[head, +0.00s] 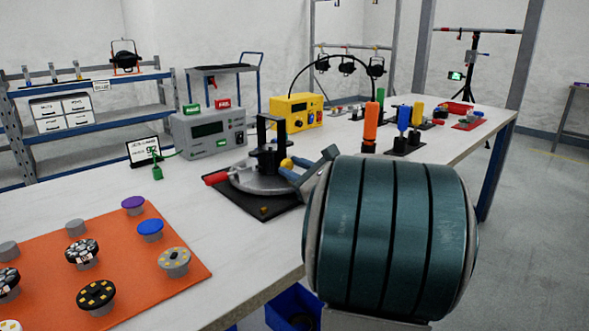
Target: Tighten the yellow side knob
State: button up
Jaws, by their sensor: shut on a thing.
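The yellow side knob (287,163) is a small round knob on the right side of a black fixture (267,150) with a round grey base (258,184). The fixture stands upright on a dark mat on the white bench. My gripper (289,168) reaches in from the right and is shut on the yellow knob. Its fingertips are small in the view and partly hidden, so the exact finger contact is hard to see. My large teal arm link fills the right foreground and hides part of the bench.
A red handle (216,178) sticks out left of the fixture. A grey tester (208,132) and a yellow box (296,110) stand behind it. Orange (370,122) and blue upright tools stand at right. An orange mat (150,290) with several knobs lies at front left.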

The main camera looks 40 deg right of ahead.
jog(key=m+b, duration=0.2)
jog(key=m, duration=0.1)
jog(key=shift+f+m, duration=0.1)
jog(key=shift+m, duration=0.3)
jog(key=m, duration=0.5)
jog(key=shift+d, duration=0.1)
jog(key=shift+m, duration=0.3)
jog(key=o, duration=1)
jog(key=s, duration=0.4)
jog(key=s+d+p, duration=0.1)
jog(key=s, duration=0.4)
jog(key=s+d+p, duration=0.1)
jog(key=s, duration=0.3)
jog(key=shift+s, duration=0.35)
